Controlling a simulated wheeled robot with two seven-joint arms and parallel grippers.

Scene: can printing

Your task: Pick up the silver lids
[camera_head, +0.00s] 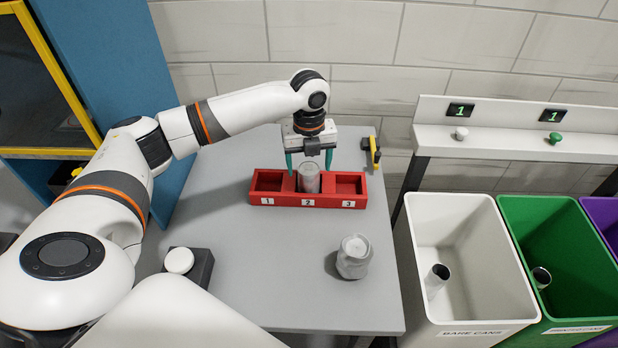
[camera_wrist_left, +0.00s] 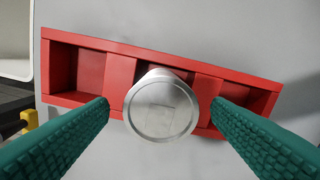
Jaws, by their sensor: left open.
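A silver can (camera_head: 309,178) stands upright in the middle compartment, marked 2, of the red tray (camera_head: 270,201). In the left wrist view its round silver top (camera_wrist_left: 161,107) faces the camera, with the red tray (camera_wrist_left: 90,42) around its base. My left gripper (camera_head: 309,162) is open above the tray, its green fingers on either side of the can with visible gaps. A clear jar (camera_head: 353,257) with silver-grey contents, possibly the lids, stands on the table at the right front. My right gripper is not in view.
Compartments 1 and 3 look empty. A yellow and black tool (camera_head: 372,152) lies at the table's back right. A white button (camera_head: 179,260) on a dark box is at the left front. White (camera_head: 465,303) and green (camera_head: 575,295) bins, each holding a can, stand to the right.

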